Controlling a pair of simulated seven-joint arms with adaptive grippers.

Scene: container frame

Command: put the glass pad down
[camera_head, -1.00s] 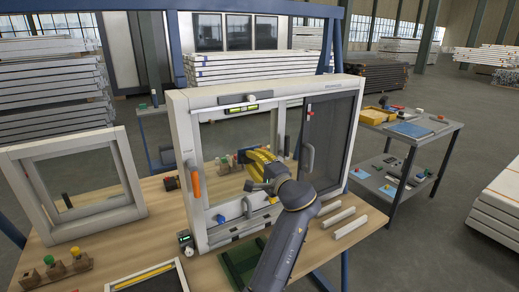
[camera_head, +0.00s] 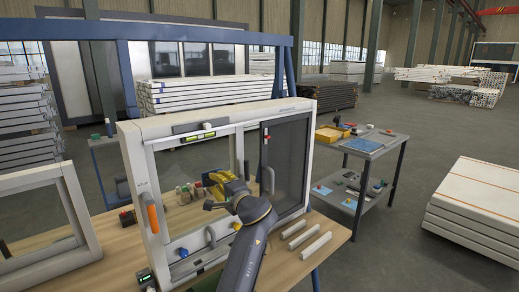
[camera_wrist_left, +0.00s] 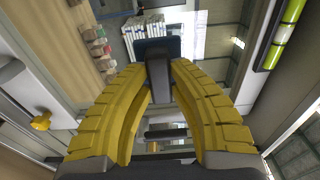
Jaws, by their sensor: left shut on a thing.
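My left gripper (camera_head: 212,182) with yellow fingers is in front of the glass pane of the white window frame (camera_head: 136,190), left of its grey handle. In the left wrist view my left gripper (camera_wrist_left: 160,68) has its fingertips closed on a dark block with a dark blue flat face, which I take to be the glass pad (camera_wrist_left: 174,46). The pad's far side is hidden, and I cannot make it out in the head view. I cannot tell whether it touches the pane. My right gripper is not in view.
The window frame stands on a wooden table (camera_head: 115,245) with an orange handle (camera_head: 153,219) and a green spirit level (camera_head: 193,138). White strips (camera_head: 297,228) lie to its right. A second frame (camera_head: 75,215) stands left. A grey cart (camera_head: 378,150) with tools stands behind right.

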